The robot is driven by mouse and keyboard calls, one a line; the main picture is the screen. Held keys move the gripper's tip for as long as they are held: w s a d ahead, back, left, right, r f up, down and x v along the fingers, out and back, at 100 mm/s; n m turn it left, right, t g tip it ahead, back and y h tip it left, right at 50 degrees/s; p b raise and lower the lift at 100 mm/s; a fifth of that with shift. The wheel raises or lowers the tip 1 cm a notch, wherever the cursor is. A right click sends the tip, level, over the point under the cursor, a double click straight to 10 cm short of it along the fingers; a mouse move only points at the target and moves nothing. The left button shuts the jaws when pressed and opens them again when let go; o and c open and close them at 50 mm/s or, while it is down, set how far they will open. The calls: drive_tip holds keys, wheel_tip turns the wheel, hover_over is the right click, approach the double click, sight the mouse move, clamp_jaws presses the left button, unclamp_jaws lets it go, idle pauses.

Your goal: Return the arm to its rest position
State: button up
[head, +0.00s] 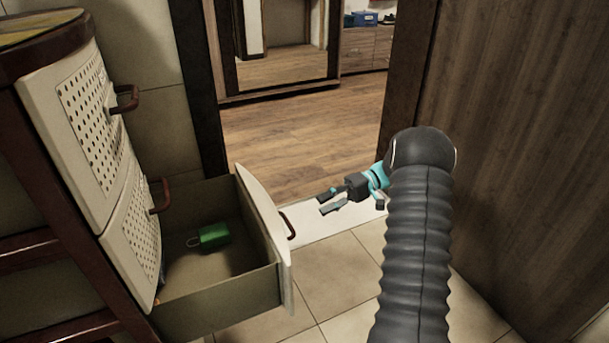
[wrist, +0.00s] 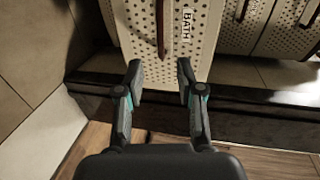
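My gripper (head: 327,200) is in the middle of the head view, pointing left toward the front of an open drawer (head: 262,222). It is apart from the drawer's handle. In the wrist view my gripper (wrist: 160,70) has its two fingers spread with nothing between them. A pale perforated panel marked "BATH" (wrist: 205,25), with a dark handle, lies beyond the fingertips. My arm, in its ribbed dark sleeve, rises from the lower right of the head view.
The pale cabinet (head: 95,130) stands at the left, its lowest drawer pulled out. A green padlock-like object (head: 213,236) lies in that drawer. A dark wooden panel (head: 520,150) bounds the right side. Open wooden floor (head: 300,125) extends through the doorway.

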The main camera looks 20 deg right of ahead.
wheel_tip(320, 180, down, 7)
drive_tip(key=s+m+h, duration=0.3)
drive_tip(key=m, duration=0.2)
drive_tip(key=s+r+m+h, duration=0.1)
drive_tip(key=s+r+h, duration=0.1)
drive_tip(key=s+h, duration=0.25)
drive_tip(key=s+a+r+n+t+h+p, duration=0.1)
drive_tip(key=s+a+r+t+h+p, duration=0.1)
drive_tip(key=s+r, duration=0.5)
drive_tip(key=s+a+r+n+t+h+p, duration=0.1)
drive_tip(key=s+a+r+t+h+p, duration=0.2)
drive_tip(key=s+r, duration=0.5)
drive_tip(key=s+a+r+n+t+h+p, duration=0.2)
drive_tip(key=s+r, duration=0.5)
drive_tip(key=r, duration=0.6)
drive_tip(key=shift+s+a+r+t+h+p, duration=0.3)
drive_tip(key=shift+a+t+h+p, duration=0.3)
drive_tip(key=shift+a, duration=0.65)
drive_tip(key=shift+a, duration=0.1)
